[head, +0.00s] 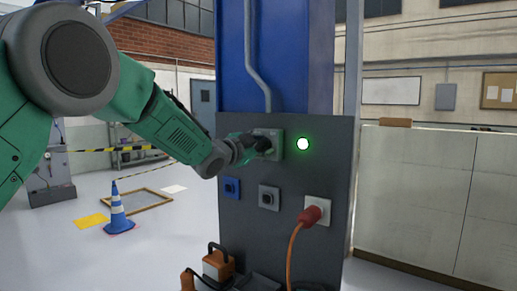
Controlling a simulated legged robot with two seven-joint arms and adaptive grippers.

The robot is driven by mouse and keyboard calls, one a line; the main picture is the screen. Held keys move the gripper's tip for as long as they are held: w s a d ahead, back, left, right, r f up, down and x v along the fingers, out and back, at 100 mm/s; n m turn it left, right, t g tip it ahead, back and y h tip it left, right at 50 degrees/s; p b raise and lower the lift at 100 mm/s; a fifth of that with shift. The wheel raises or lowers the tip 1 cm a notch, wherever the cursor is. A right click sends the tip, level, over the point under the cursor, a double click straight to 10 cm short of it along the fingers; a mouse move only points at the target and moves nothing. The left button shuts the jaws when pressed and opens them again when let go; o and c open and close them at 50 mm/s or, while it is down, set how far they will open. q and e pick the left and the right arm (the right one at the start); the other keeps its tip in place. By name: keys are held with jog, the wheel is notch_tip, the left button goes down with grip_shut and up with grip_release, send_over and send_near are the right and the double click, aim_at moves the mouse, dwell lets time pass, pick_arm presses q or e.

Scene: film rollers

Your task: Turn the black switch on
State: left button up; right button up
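A grey panel (335,185) stands in the middle of the head view, in front of a blue column. A grey switch box (277,146) sits near its top, and its dark middle is partly hidden by my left gripper (258,145). The gripper is at the box's front and seems to touch it. Its fingers are small and dark, so I cannot tell whether they are open or shut. A round light (303,144) just right of the box glows white with a green halo. My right gripper is not in view.
Lower on the panel are a blue socket (231,188), a grey socket (269,197) and a red plug (310,215) with an orange cable. An orange case (217,266) stands at the panel's foot. A blue cone (117,210) stands on open floor at left.

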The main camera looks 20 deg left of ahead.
pick_arm(q)
jog(key=v, duration=1.1)
jog(key=shift+s+a, duration=0.2)
jog(key=shift+s, duration=0.15)
jog(key=shift+f, duration=0.1)
jog(key=s+f+n+g+y, duration=0.15)
jog(key=s+f, duration=0.25)
jog(key=f, duration=0.8)
jog(key=s+f+n+g+y, duration=0.1)
jog(key=s+f+n+g, duration=0.25)
jog(key=f, duration=0.85)
jog(key=s+f+n+g+y, duration=0.15)
jog(key=s+f, duration=0.25)
jog(key=f, duration=0.7)
jog(key=s+a+f+n+g+y+b, duration=0.1)
jog(key=s+f+n+g, duration=0.3)
jog(key=s+f, duration=1)
jog(key=s+f+n+g, duration=0.1)
jog(key=s+f+g, duration=0.2)
jog(key=s, duration=0.7)
jog(key=s+a+f+n+g+y, duration=0.1)
jog(key=s+f+g, duration=0.2)
jog(key=s, duration=0.7)
jog(key=shift+s+a+f+b, duration=0.25)
jog(key=shift+f+b, duration=0.15)
jog(key=shift+f, duration=0.15)
